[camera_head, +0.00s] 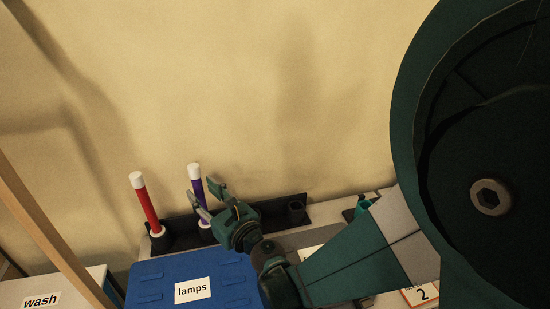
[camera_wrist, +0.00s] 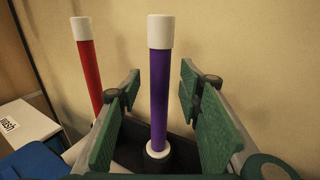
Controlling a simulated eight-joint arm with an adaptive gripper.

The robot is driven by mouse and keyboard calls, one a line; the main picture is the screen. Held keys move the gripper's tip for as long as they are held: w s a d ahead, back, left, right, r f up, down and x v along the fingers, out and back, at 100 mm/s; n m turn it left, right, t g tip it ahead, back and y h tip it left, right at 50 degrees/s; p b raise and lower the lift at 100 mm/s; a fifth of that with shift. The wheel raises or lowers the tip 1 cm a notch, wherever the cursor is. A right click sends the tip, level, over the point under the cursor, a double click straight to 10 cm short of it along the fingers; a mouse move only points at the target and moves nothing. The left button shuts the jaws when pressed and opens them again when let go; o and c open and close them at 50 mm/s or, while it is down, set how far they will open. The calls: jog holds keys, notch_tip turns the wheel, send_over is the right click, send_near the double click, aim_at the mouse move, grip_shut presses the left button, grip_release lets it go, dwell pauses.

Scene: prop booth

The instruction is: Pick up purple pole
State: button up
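The purple pole (camera_wrist: 158,100) has a white top cap and a white collar near its foot. It stands upright in a dark holder, and it also shows in the head view (camera_head: 198,189). My gripper (camera_wrist: 158,100) is open, with one green-padded finger on each side of the pole. In the wrist view a gap shows between the pole and both pads. In the head view my gripper (camera_head: 207,194) is beside the pole and covers part of its lower end.
A red pole (camera_head: 145,202) with white ends stands to the left in the same dark rack (camera_head: 270,217). An empty socket (camera_head: 296,207) is at the right. A blue box (camera_head: 150,285) labelled "lamps" lies in front. A "wash" box (camera_head: 70,287) is at lower left. The wall is behind.

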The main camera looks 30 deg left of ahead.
aim_at(200, 189)
jog(key=shift+b+x, duration=0.3)
jog(key=shift+x, duration=1.55)
grip_shut()
jog(key=shift+r, duration=0.1)
notch_tip(200, 189, up, 18)
jog(key=p, duration=0.4)
